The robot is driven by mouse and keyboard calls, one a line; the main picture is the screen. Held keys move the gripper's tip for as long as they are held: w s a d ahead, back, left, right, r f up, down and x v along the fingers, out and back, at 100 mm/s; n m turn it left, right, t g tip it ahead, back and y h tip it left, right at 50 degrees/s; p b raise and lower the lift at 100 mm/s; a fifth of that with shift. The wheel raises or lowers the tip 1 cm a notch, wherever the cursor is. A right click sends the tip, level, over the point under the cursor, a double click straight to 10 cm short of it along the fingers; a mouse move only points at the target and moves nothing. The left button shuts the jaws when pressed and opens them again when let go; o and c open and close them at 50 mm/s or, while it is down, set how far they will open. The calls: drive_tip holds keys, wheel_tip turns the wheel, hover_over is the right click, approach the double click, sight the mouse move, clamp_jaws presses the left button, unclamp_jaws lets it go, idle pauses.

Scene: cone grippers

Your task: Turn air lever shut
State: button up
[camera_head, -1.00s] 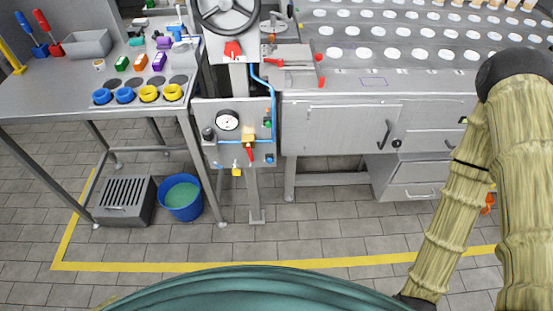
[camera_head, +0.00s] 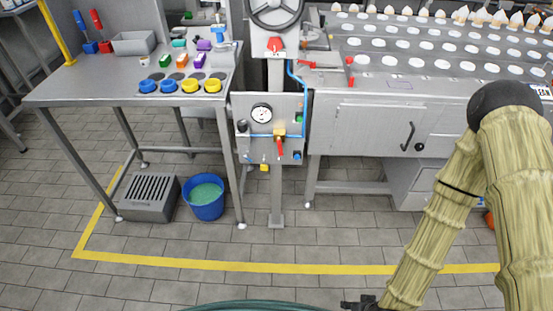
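The air panel (camera_head: 255,150) is a grey plate on a post below the handwheel, between the side table and the machine. It carries a round gauge (camera_head: 261,114), blue air lines and a brass valve (camera_head: 279,133). The red air lever (camera_head: 280,148) hangs down from the brass valve, close to vertical. My gripper (camera_head: 352,304) shows only as a small dark shape at the bottom edge, well below and to the right of the lever and apart from it. Its fingers are too small and cut off to read.
A side table (camera_head: 60,88) with colored blocks and rings stands at the left. A grey slotted box (camera_head: 150,197) and a blue bucket (camera_head: 206,198) stand on the floor beneath. The machine (camera_head: 370,128) fills the right. Tiled floor inside the yellow line (camera_head: 250,267) before the panel is clear.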

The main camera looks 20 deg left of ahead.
drive_tip(key=w+a+f+n+t+y+b, duration=0.2)
drive_tip(key=w+a+f+t+b, duration=0.15)
drive_tip(key=w+a, duration=0.65)
drive_tip(key=n+t+y+b, duration=0.1)
drive_tip(key=t+y+b, duration=0.2)
drive_tip(key=t+b, duration=1.15)
approach(280, 150)
drive_tip(key=x, duration=0.9)
drive_tip(key=shift+r, duration=0.1)
clamp_jaws()
